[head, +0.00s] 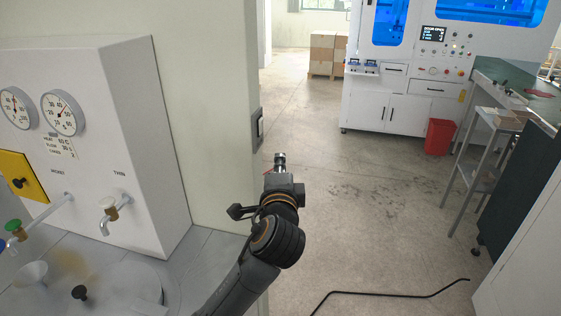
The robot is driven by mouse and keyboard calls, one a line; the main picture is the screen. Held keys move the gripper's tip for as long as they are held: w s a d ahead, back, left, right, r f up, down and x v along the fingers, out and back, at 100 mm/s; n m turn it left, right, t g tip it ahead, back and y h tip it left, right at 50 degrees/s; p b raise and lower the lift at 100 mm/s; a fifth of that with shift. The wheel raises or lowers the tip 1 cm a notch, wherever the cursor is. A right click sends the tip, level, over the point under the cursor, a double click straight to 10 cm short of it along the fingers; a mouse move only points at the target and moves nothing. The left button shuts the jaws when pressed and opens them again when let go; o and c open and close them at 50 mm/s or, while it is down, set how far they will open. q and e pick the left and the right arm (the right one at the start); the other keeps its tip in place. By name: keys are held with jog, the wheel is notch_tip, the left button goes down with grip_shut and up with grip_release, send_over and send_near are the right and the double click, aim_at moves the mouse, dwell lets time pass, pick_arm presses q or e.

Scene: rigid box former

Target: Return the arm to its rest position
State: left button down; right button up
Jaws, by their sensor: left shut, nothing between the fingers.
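My left arm rises from the bottom middle of the head view, dark grey with orange rings. Its gripper (280,158) points up and away from me, small and dark, and its fingers are shut with nothing between them. It stands in front of the open floor, just right of the pale wall end and below a wall switch (260,129). I see no contact with the wall. My right gripper is outside the view.
A white unit with gauges (62,113) and taps stands at left above a grey counter (200,262). A white machine (385,112) with blue windows stands at the back. A red bin (438,137), a workbench (520,85) and a floor cable (390,294) are right. The middle floor is clear.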

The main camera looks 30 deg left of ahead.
pick_arm(q)
jog(key=shift+d, duration=0.1)
jog(key=w+d+f+g+h, duration=0.1)
jog(key=w+f+g+h, duration=0.1)
jog(key=f, duration=1.1)
jog(key=w+d+f+g+h, duration=0.1)
jog(key=w+f+g+h, duration=0.1)
jog(key=f, duration=1.1)
jog(key=s+d+f+n+g+h, duration=0.15)
jog(key=s+f, duration=0.35)
jog(key=f, duration=0.7)
jog(key=s+d+f+g+h, duration=0.15)
jog(key=s+f, duration=0.35)
jog(key=f, duration=0.7)
jog(key=s+f+n+g, duration=0.4)
jog(key=s+f, duration=1.3)
jog(key=s, duration=0.2)
jog(key=s+f+n+g, duration=0.2)
jog(key=s+f, duration=0.2)
jog(key=s, duration=0.7)
jog(key=s+f+n+g+h, duration=0.1)
jog(key=s+f+n, duration=0.1)
jog(key=s, duration=1)
jog(key=shift+d+f+g, duration=0.2)
jog(key=shift+f+g, duration=0.2)
jog(key=shift+f, duration=0.5)
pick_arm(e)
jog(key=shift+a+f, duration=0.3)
